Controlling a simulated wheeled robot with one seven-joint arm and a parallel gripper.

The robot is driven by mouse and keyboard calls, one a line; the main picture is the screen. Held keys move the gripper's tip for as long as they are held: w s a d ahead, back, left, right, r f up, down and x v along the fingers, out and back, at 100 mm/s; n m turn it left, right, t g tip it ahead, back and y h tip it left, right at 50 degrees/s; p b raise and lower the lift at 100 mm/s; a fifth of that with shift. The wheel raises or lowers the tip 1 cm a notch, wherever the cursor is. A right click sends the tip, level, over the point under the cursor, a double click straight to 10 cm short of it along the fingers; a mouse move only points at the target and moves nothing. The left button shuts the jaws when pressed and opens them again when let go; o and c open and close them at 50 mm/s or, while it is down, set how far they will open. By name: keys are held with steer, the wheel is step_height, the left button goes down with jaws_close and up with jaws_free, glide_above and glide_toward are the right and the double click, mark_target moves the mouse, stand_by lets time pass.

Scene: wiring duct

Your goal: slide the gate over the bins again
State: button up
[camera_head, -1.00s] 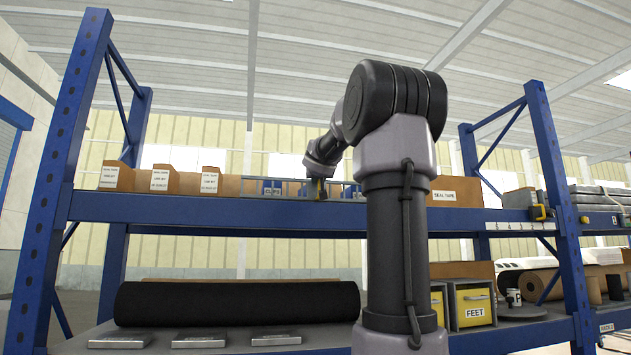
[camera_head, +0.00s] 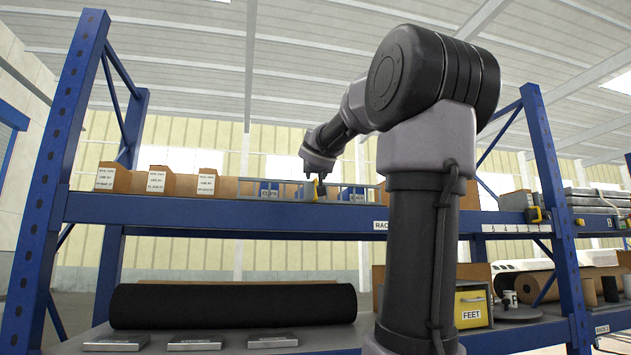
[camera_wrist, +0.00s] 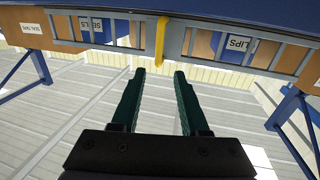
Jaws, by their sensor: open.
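The gate (camera_head: 335,190) is a grey barred frame along the front of the upper blue shelf, with a yellow upright handle (camera_head: 316,188). In the wrist view the gate (camera_wrist: 200,45) runs across the top, appearing upside down, with its handle (camera_wrist: 161,40) near the middle. Blue bins with labels, one reading CLIPS (camera_head: 269,188), stand behind the bars; another labelled blue bin (camera_wrist: 92,25) shows in the wrist view. My gripper (camera_wrist: 160,75) is open and empty. Its two fingertips point toward the handle, one to each side of its line, with a visible gap before it.
Brown cardboard boxes (camera_head: 160,181) stand on the upper shelf to the left. A black roll (camera_head: 235,305) and several flat metal pieces lie on the lower shelf. A yellow bin labelled FEET (camera_head: 470,308) stands right of my arm. The space before the gate is clear.

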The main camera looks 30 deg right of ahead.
steer(key=v, duration=0.3)
steer(key=shift+s, duration=0.1)
stand_by(0.4)
steer(key=s+a+f+g+y, duration=0.3)
steer(key=s+a+f, duration=0.3)
steer(key=f, duration=0.6)
steer(key=s+a+f+n+g+y, duration=0.1)
steer(key=s+a+f+g+y, duration=0.2)
steer(key=s+a+f, duration=0.4)
steer(key=s+a+f+g+y, duration=0.2)
steer(key=s+a+f+y, duration=0.3)
steer(key=f, duration=1.2)
steer(key=s+a, duration=0.1)
steer(key=a, duration=0.3)
steer(key=shift+s+a+n+g, duration=0.3)
steer(key=shift+s+a+g, duration=0.05)
steer(key=shift+a+g, duration=0.05)
steer(key=shift+f, duration=0.15)
